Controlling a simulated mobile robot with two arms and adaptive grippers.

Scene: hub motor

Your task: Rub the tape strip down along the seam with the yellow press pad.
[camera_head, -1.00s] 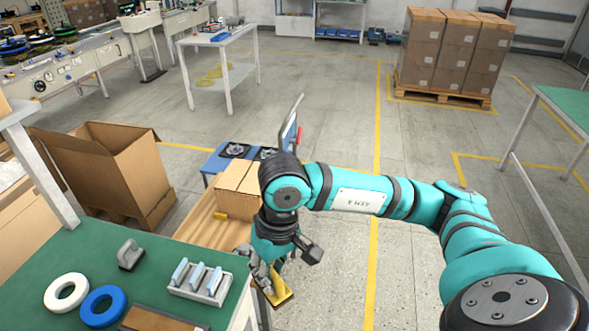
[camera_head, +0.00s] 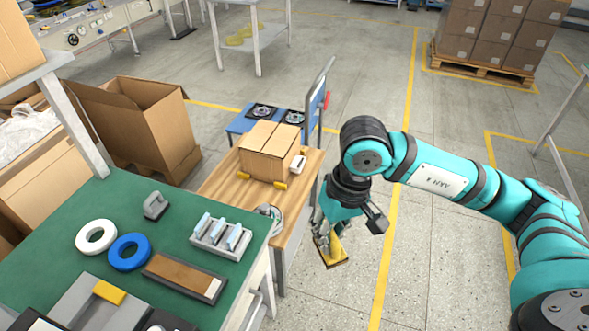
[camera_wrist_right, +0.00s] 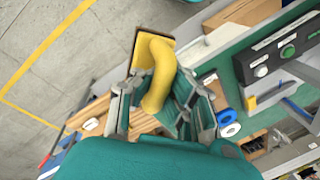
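The yellow press pad (camera_head: 337,252) has an upright handle on a flat plate. My right gripper (camera_head: 328,230) is shut on its handle, just right of the wooden table. In the right wrist view the yellow handle (camera_wrist_right: 160,70) sits between the fingers (camera_wrist_right: 155,108). A closed cardboard box (camera_head: 268,152) stands on the wooden table (camera_head: 225,190), left of and beyond the gripper. Its top seam shows, but I cannot make out a tape strip along it. A small white piece (camera_head: 298,163) is at its right side. My left gripper is not in view.
Yellow blocks (camera_head: 280,185) sit at the box's base. A green-topped bench (camera_head: 150,225) with tape rings, a rack and trays is at the left. A blue cart (camera_head: 245,122) stands behind the wooden table.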

